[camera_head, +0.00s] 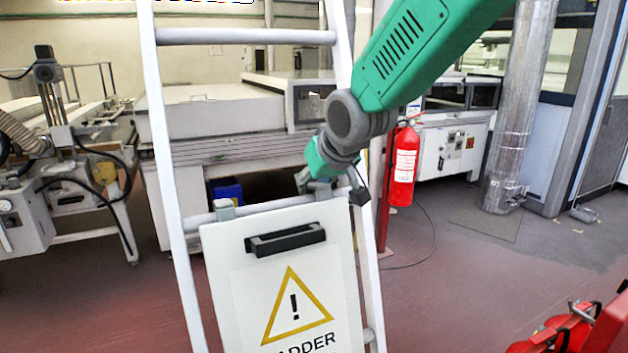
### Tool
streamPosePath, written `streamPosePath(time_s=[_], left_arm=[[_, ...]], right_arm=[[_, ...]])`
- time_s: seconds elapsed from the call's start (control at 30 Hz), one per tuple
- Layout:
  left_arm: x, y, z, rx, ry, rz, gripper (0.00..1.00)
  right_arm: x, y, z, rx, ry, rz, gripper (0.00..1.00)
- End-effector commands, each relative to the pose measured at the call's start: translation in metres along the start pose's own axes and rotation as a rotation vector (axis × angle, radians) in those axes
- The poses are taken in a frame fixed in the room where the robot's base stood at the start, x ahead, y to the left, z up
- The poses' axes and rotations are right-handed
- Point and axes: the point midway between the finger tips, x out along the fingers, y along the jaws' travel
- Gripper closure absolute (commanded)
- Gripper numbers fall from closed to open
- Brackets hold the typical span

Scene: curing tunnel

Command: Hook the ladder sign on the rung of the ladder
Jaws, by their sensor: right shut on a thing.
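The white ladder sign (240,310) hangs upright in front of the white ladder (164,130), with a yellow warning triangle, part of the word "LADDER" and a black handle (286,239). Its lower part is cut off by the frame. A grey hook (224,209) at its top left is at a ladder rung (275,204); whether it bears on the rung I cannot tell. My right gripper (325,188), on the green arm, is shut on the sign at its top right edge, by the same rung. The fingers partly hide the hook there. My left gripper is out of view.
A higher rung (245,37) crosses the ladder above. White machines (215,123) fill the back. A red object (570,330) is at the lower right. Red floor (450,285) lies open between.

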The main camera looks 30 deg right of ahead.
Motion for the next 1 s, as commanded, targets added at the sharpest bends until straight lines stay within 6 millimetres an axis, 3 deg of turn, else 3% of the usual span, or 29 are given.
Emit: streamPosePath(time_s=[0.47,0.5,0.57,0.87,1.0], left_arm=[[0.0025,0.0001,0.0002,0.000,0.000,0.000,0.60],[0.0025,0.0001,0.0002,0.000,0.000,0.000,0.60],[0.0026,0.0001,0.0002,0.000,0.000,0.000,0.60],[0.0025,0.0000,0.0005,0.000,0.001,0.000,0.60],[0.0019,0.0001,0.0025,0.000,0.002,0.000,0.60]], right_arm=[[0.0020,0.0013,0.0038,0.003,0.002,-0.001,1.00],[0.0020,0.0013,0.0038,0.003,0.002,-0.001,0.68],[0.0020,0.0012,0.0037,0.003,0.002,-0.001,0.51],[0.0031,0.0010,0.0055,0.000,-0.004,0.000,0.51],[-0.0050,0.0011,-0.0033,0.001,0.001,-0.001,0.51]])
